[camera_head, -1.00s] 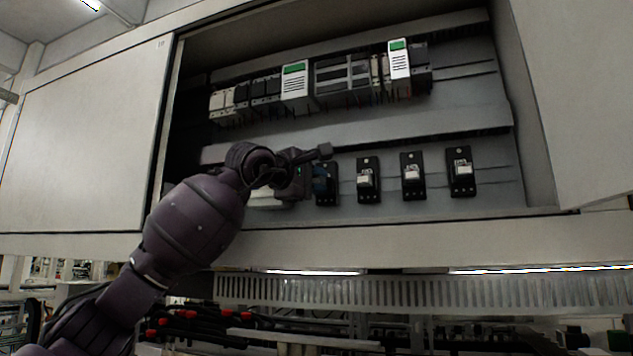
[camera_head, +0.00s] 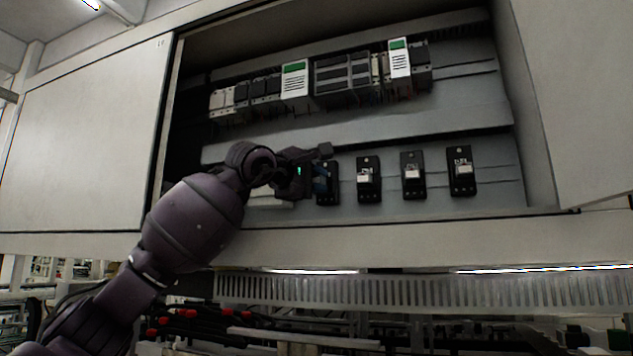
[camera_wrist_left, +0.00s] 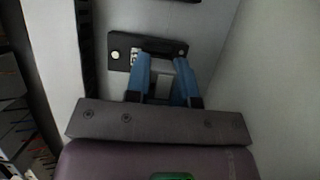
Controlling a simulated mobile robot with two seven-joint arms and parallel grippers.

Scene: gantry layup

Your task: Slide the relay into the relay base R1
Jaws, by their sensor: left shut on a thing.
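My left gripper (camera_head: 318,181) is at the leftmost socket of the lower row in the cabinet. Its blue fingers (camera_wrist_left: 163,82) are shut on a pale grey relay (camera_wrist_left: 161,77) in the left wrist view. A black relay base (camera_wrist_left: 118,50) with a screw hole at each end lies right beyond the fingertips. In the head view this base (camera_head: 329,196) is partly covered by the gripper. The relay's far end is hidden, so I cannot tell how deep it sits in the base. No R1 label is readable. My right gripper is not in view.
Three more black bases with whitish relays stand to the right (camera_head: 368,181), (camera_head: 413,175), (camera_head: 461,171). A grey duct (camera_head: 400,133) runs above them, below a row of modules (camera_head: 345,77). The cabinet's lower edge (camera_head: 420,225) lies beneath.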

